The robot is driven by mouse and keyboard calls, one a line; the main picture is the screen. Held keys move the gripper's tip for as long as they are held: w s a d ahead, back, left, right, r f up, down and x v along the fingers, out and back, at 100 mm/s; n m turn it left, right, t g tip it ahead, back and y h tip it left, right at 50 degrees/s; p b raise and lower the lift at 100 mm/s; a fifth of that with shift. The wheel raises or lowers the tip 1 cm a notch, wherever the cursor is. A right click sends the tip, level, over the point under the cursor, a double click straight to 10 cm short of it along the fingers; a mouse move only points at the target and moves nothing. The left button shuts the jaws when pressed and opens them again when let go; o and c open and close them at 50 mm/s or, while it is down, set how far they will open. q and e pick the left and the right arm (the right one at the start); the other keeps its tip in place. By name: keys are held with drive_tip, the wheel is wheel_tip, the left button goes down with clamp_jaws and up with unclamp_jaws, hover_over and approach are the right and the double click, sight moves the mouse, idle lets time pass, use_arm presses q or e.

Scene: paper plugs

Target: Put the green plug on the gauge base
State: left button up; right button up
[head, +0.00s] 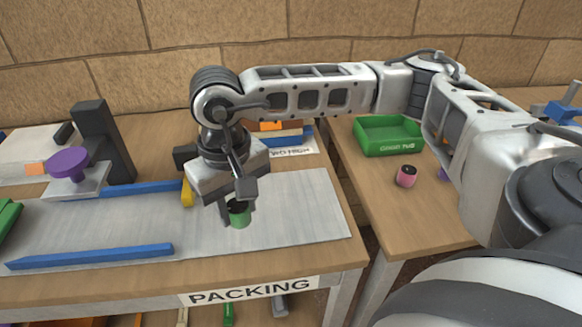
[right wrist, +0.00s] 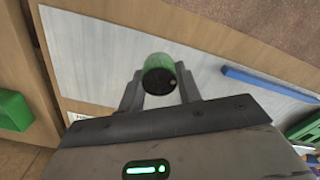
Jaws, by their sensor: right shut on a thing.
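The green plug (head: 239,218) has a black top and is held between the fingers of my right gripper (head: 238,203), over the grey sheet on the packing table. It also shows in the right wrist view (right wrist: 158,65), between the two fingertips. I cannot tell whether it touches the sheet. My left gripper is out of view.
Blue rails (head: 90,257) lie on the grey sheet (head: 305,215), with a yellow piece (head: 187,193) near the back rail. On the right table are a green bin (head: 388,137) and a pink plug (head: 405,176). A gap separates the tables. The sheet's right part is clear.

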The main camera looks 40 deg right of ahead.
drive_tip(key=s+d+r+m+b, duration=0.3)
drive_tip(key=s+d+r+m, duration=0.3)
drive_tip(key=s+d, duration=0.35)
drive_tip(key=p, duration=0.1)
hover_over(277, 204)
drive_tip(key=f, duration=0.8)
drive_tip(key=shift+s+a+f, duration=0.1)
drive_tip(key=shift+s+f, duration=0.3)
drive_tip(key=shift+w+f, duration=0.3)
drive_tip(key=shift+f, duration=0.1)
drive_tip(key=shift+w+f, duration=0.1)
drive_tip(key=shift+f, duration=1.5)
drive_tip(key=shift+f, duration=0.2)
drive_tip(key=o, duration=1)
drive_tip(key=shift+r, duration=0.1)
